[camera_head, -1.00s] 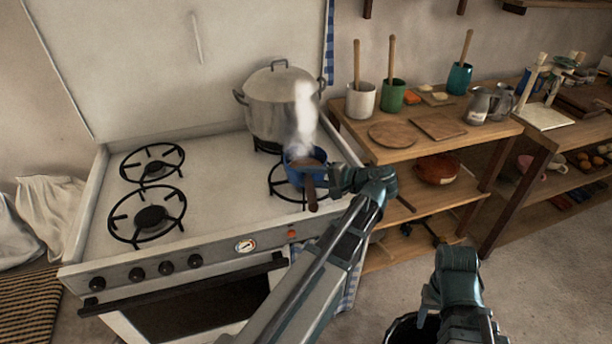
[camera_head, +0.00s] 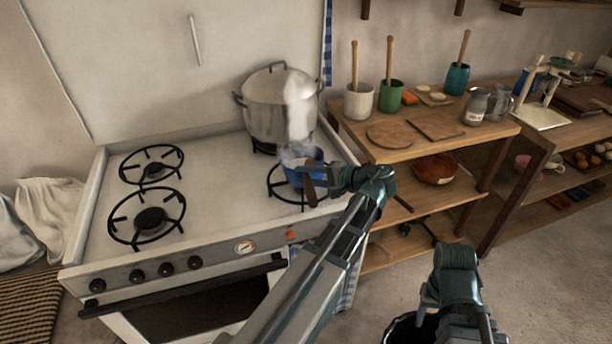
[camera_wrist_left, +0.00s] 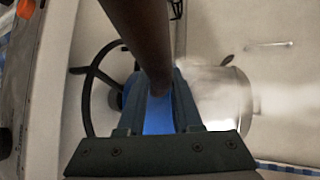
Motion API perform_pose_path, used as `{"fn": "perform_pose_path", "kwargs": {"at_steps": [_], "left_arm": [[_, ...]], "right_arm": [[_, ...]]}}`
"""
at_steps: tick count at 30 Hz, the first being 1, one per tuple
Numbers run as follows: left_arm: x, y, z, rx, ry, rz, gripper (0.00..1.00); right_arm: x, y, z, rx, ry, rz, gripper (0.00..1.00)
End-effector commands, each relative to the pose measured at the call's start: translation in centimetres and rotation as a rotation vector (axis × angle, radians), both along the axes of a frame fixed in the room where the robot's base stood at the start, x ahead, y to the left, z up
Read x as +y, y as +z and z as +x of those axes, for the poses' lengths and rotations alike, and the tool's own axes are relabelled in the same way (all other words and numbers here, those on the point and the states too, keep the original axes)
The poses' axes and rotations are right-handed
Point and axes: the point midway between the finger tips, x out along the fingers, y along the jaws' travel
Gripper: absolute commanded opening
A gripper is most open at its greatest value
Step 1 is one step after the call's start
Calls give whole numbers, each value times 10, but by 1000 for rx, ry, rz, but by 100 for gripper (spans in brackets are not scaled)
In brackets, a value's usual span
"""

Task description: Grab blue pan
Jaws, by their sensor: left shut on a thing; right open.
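The small blue pan (camera_head: 291,177) sits on the front right burner of the stove, with steam rising from it. Its dark brown handle (camera_head: 310,190) points toward the front. My left gripper (camera_head: 322,178) is at the pan's right side and shut on its handle. In the left wrist view the handle (camera_wrist_left: 145,40) passes between the fingers (camera_wrist_left: 158,105), and a strip of blue shows there. My right gripper (camera_head: 425,303) is open and empty, low in front of the shelf unit.
A large lidded metal pot (camera_head: 280,105) stands on the burner behind the pan. Two burners at left (camera_head: 148,215) are empty. A wooden shelf unit (camera_head: 400,150) with utensil cups and boards stands close on the right.

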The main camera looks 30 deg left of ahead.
Motion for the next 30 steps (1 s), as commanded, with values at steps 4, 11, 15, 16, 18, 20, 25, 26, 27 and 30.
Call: {"fn": "perform_pose_path", "kwargs": {"at_steps": [4, 11, 15, 16, 18, 20, 25, 26, 27, 30], "left_arm": [[0, 12, 0, 0, 0, 0, 0], [0, 30, 0, -1, 0, 2, 0], [0, 44, 0, -1, 0, 3, 0], [0, 47, 0, -1, 0, 3, 0], [0, 53, 0, -1, 0, 3, 0], [0, 59, 0, -1, 0, 3, 0], [0, 74, 0, -1, 0, 4, 0], [0, 77, 0, -1, 0, 4, 0], [0, 79, 0, -1, 0, 4, 0], [0, 85, 0, -1, 0, 4, 0]], "right_arm": [[0, 11, 0, 0, 0, 0, 53], [0, 30, 0, 0, 0, 0, 53], [0, 43, 0, 0, -1, 0, 53], [0, 46, 0, 0, -1, 0, 53], [0, 53, 0, 0, -1, 0, 53], [0, 58, 0, 0, -1, 0, 53], [0, 73, 0, 0, -1, 0, 53], [0, 76, 0, 0, -1, 0, 53], [0, 79, 0, 0, -1, 0, 53], [0, 84, 0, 0, -1, 0, 53]]}}
